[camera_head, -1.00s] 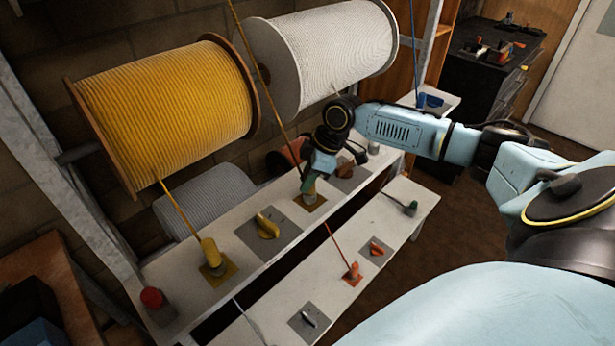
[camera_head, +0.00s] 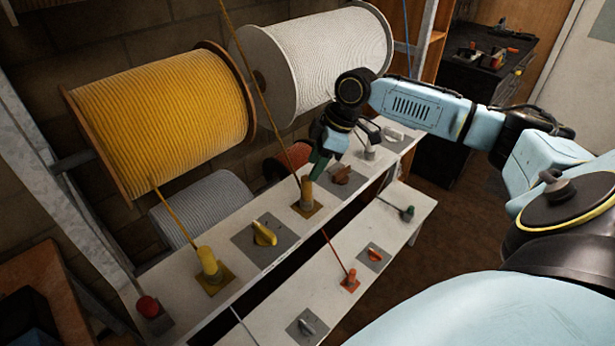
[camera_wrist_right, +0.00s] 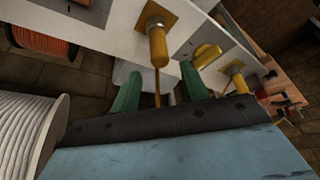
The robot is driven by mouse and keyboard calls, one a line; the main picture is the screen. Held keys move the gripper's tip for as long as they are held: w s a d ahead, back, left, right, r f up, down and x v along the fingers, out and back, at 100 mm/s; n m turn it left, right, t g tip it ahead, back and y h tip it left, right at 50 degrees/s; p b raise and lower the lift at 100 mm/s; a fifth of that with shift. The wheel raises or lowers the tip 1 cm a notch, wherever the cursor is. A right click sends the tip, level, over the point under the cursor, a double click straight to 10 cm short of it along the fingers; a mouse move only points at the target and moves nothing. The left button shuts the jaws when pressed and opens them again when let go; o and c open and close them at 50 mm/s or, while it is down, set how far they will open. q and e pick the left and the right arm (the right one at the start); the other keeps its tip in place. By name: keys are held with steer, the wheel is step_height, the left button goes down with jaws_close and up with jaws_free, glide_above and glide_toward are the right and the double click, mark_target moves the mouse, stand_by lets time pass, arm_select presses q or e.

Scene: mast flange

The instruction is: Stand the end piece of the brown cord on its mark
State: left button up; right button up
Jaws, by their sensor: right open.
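The brown cord (camera_head: 262,92) runs down from above to its end piece (camera_head: 307,194), a tan-orange cylinder. The end piece stands upright on a brownish-yellow square mark (camera_head: 309,211) on the white shelf. My right gripper (camera_head: 318,168) is just above and beside the end piece in the head view, its green fingers apart. In the right wrist view, the end piece (camera_wrist_right: 157,45) stands on its mark beyond the open fingers (camera_wrist_right: 160,88), and the cord passes between them. The fingers do not touch the end piece. My left gripper is not in view.
A yellow cord's end piece (camera_head: 209,262) stands on a mark to the left. A yellow knob (camera_head: 264,234) and a brown knob (camera_head: 341,175) sit on grey plates on either side. Large yellow (camera_head: 165,110) and white (camera_head: 318,62) spools hang behind. A lower white bench (camera_head: 335,245) is in front.

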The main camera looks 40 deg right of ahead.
steer(key=shift+v, duration=2.25)
stand_by(0.8)
